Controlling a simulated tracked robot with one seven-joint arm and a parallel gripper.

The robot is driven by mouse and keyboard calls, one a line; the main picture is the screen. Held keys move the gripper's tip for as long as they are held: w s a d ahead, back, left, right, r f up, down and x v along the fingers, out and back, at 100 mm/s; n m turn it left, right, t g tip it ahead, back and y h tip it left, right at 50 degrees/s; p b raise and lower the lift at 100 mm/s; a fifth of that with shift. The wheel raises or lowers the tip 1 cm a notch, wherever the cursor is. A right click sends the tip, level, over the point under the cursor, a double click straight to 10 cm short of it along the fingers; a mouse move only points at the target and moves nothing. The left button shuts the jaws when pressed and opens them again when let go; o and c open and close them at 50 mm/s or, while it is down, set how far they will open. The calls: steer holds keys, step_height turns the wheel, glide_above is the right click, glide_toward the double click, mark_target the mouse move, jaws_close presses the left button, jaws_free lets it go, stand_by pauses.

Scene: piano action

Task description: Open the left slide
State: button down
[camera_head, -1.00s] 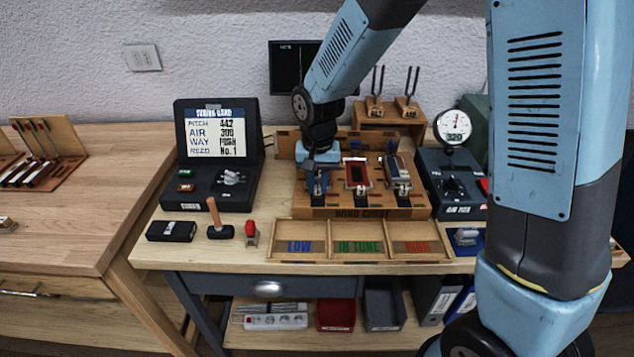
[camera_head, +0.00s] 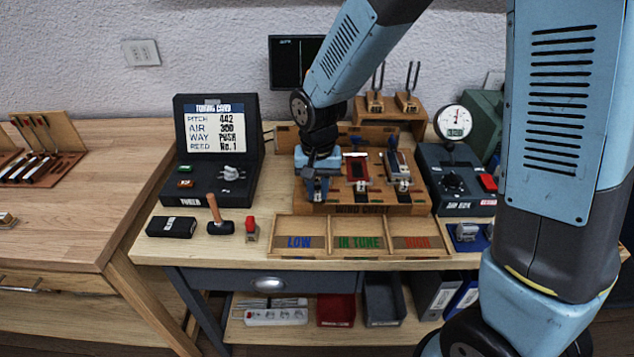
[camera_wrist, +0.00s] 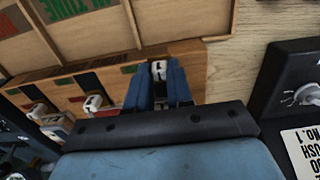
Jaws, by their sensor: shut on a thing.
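The wooden wind chest (camera_head: 415,210) stands on the bench with three slides side by side. My gripper (camera_head: 317,190) is over its left end, pointing down at the left slide. In the wrist view my gripper (camera_wrist: 158,85) has its blue fingers closed around the pale tab of the left slide (camera_wrist: 158,69), near the chest's front edge. The fingers and wrist hide most of this slide. The middle slide (camera_wrist: 93,103) and right slide (camera_wrist: 39,109) show their pale tabs in the wrist view, untouched.
A three-part tray (camera_head: 360,254) marked LOW, IN TUNE and HIGH lies in front of the chest. The tuning card console (camera_head: 217,150) stands to the left, with a hammer (camera_head: 219,222) before it. A gauge box (camera_head: 455,180) stands close on the right.

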mark_target(318, 192)
steer(key=shift+s, duration=0.15)
steer(key=c, duration=1)
jaws_free()
step_height(318, 192, up, 14)
steer(key=shift+f, duration=0.15)
steer(key=s+d+r+t, duration=0.1)
steer(key=d+r, duration=0.3)
steer(key=d, duration=0.3)
steer(key=s+d+r+t, duration=0.2)
steer(key=d+r, duration=0.2)
steer(key=d, duration=0.3)
steer(key=s+d+r+t, duration=0.2)
steer(key=s+d, duration=0.7)
steer(key=d, duration=0.3)
steer(key=shift+s+d+r+t, duration=0.3)
